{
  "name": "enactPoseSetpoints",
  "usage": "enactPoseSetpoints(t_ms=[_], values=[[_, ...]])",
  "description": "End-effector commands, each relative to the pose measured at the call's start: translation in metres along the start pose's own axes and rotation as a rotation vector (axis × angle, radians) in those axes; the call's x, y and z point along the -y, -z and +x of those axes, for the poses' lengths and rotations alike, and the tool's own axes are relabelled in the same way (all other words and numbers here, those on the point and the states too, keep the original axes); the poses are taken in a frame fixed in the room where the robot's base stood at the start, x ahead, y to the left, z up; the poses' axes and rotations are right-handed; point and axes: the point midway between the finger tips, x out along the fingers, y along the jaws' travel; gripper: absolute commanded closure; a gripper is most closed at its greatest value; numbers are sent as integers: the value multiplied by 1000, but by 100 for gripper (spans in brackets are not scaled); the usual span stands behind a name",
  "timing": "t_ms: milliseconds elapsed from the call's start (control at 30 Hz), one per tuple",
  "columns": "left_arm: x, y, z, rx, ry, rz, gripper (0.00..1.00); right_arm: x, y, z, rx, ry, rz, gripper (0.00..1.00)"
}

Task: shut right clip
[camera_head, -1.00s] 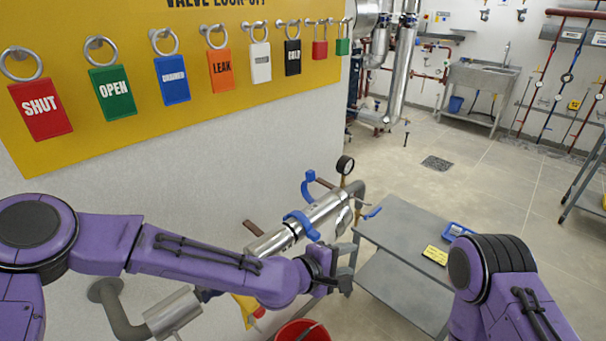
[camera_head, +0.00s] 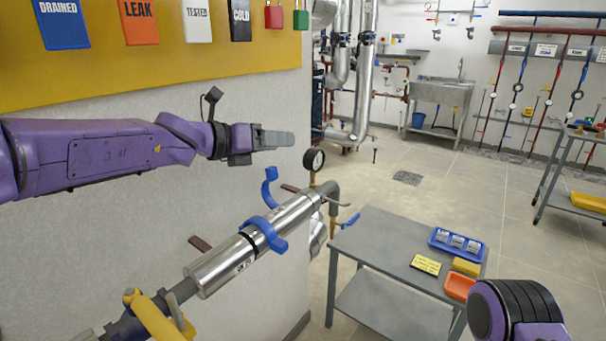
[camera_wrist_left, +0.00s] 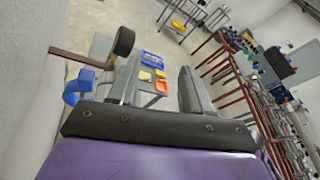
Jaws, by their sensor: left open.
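A steel cylinder pipe (camera_head: 222,265) runs slantwise along the wall. A blue curved clip (camera_head: 274,240) sits around its middle. A second blue curved piece (camera_head: 270,190) stands up behind the pipe, farther along and nearer the gauge; whether it grips anything cannot be told. A blue curved piece (camera_wrist_left: 76,88) shows at the left of the left wrist view, outside the fingers. My left gripper (camera_head: 275,138) is above the pipe's far end, apart from the blue pieces. Its fingers (camera_wrist_left: 158,88) are spread and nothing is between them. My right gripper is out of view.
A round gauge (camera_head: 314,160) stands on the pipe's far end, just below and right of my left gripper. A grey table (camera_head: 375,245) at right bears a blue tray (camera_head: 436,241), a yellow card (camera_head: 425,265) and an orange tray (camera_head: 458,287). A yellow handle (camera_head: 150,312) is at lower left.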

Motion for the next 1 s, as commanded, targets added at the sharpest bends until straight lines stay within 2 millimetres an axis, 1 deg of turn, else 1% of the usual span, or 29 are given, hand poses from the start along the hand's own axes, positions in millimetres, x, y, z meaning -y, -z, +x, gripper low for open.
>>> enactPoseSetpoints(t_ms=[33,100,200,267,333,600,700,833,1000], values=[[-34,16,-10,-26,-80,52,51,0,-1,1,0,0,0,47],[-69,31,-24,-58,-163,115,51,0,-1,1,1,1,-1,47],[-93,42,-34,-85,-219,159,51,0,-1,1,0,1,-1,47],[-98,44,-30,-91,-228,167,51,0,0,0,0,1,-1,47],[-101,44,-18,-92,-227,168,51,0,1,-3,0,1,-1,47],[-113,48,42,-92,-223,165,51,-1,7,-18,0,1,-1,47],[-116,49,57,-91,-223,166,51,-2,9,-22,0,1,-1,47],[-118,50,67,-90,-222,165,51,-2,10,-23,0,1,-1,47],[-119,51,69,-89,-222,165,51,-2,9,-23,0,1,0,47]])
